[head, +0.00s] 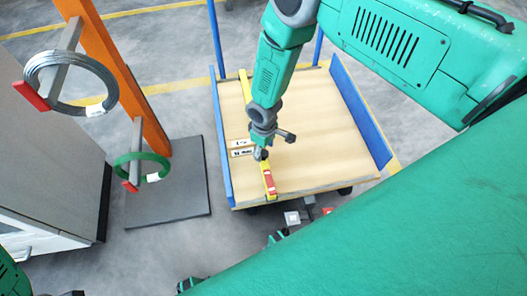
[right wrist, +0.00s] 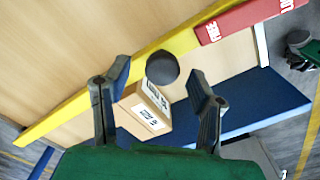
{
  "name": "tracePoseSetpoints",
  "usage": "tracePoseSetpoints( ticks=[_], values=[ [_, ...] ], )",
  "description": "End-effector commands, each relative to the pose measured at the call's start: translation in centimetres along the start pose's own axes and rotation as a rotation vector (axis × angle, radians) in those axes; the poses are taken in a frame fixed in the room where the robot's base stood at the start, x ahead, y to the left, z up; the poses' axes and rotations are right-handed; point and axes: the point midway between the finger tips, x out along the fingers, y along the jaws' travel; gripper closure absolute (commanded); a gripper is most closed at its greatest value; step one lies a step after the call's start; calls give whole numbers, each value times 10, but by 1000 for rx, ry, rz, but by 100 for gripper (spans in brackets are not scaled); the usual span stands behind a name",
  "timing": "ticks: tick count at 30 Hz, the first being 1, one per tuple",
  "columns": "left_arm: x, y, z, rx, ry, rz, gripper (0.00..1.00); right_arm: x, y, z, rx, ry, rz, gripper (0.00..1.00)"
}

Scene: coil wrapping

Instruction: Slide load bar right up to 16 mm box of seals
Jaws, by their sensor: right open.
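The load bar (head: 247,95) is long and yellow with a red labelled end (head: 269,184). It lies across the cart's wooden deck, and a dark round knob (right wrist: 162,70) sits on it. The cardboard box of seals (head: 240,148), with white labels, stands beside the bar, on its left in the head view. In the right wrist view the box (right wrist: 146,110) shows between the fingers; I cannot tell whether it touches the bar. My right gripper (right wrist: 158,76) is open, its fingertips on either side of the knob, not closed on it. My left gripper does not show.
The cart deck (head: 320,140) has blue side boards (head: 360,113) and is bare right of the bar. Left of the cart, an orange post (head: 98,60) on a grey base (head: 180,195) carries a grey coil (head: 110,92) and a green coil (head: 118,163). A cabinet (head: 45,165) stands far left.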

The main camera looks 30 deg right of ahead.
Motion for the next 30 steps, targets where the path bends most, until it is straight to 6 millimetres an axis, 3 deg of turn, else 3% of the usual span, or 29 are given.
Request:
tracePoseSetpoints(
  ticks=[6, 13, 19, 30],
  values=[
    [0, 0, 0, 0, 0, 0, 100, -49, 0, -2, 0, 3, 1, 50],
    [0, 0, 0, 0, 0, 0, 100, -88, 0, -2, 0, 1, 1, 50],
    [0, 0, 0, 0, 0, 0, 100, -100, -1, -1, 0, 0, 0, 50],
    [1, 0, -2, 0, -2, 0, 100, -100, -1, -1, 0, 0, 0, 50]
  ],
)
